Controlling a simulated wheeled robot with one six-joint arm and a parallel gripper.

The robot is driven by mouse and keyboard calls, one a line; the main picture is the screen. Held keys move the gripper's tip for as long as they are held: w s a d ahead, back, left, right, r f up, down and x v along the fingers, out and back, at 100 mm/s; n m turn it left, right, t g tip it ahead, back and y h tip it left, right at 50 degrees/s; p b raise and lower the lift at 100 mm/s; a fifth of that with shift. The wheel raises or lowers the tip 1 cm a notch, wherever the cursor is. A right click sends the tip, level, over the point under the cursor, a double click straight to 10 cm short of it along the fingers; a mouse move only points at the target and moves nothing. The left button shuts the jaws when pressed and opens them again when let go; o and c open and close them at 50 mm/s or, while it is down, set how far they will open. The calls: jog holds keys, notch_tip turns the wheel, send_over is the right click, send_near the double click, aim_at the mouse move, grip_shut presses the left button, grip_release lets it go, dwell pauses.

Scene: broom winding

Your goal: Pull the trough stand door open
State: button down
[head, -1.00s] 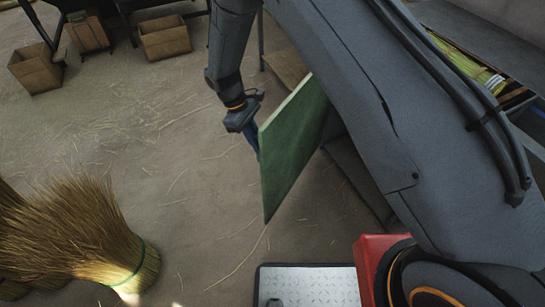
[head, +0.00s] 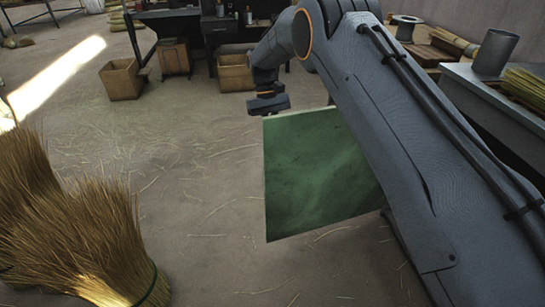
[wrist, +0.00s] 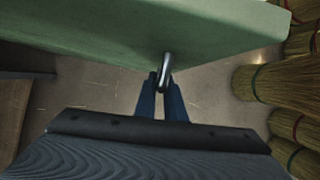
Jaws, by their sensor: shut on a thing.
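The green trough stand door (head: 318,175) stands swung out from the stand in the head view, its broad face toward the camera. My arm hides its right edge and the stand behind it. In the wrist view the door (wrist: 150,35) crosses the top, with a metal handle (wrist: 166,68) sticking out from it. My gripper (wrist: 164,88) is shut on the handle. In the head view the gripper body shows at the door's upper left, and its fingers are hidden there.
Upright broom bundles (head: 75,235) stand at the left, and other bundles (wrist: 275,85) show at the right of the wrist view. A grey worktop (head: 480,85) is at the right. The straw-strewn floor between is clear.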

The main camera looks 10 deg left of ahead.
jog(key=shift+w+a+m+b, duration=0.1)
jog(key=shift+w+a+b, duration=0.1)
jog(key=shift+w+b, duration=0.25)
jog(key=shift+w+a+m+b, duration=0.1)
jog(key=shift+w+a+b, duration=0.15)
jog(key=shift+w, duration=0.45)
jog(key=shift+w+a+m+b, duration=0.1)
jog(key=shift+w+a+b, duration=0.1)
jog(key=shift+w+b, duration=0.25)
jog(key=c, duration=1.8)
grip_release()
jog(key=shift+c, duration=0.2)
jog(key=shift+w, duration=0.1)
jog(key=v, duration=0.7)
jog(key=shift+r, duration=0.35)
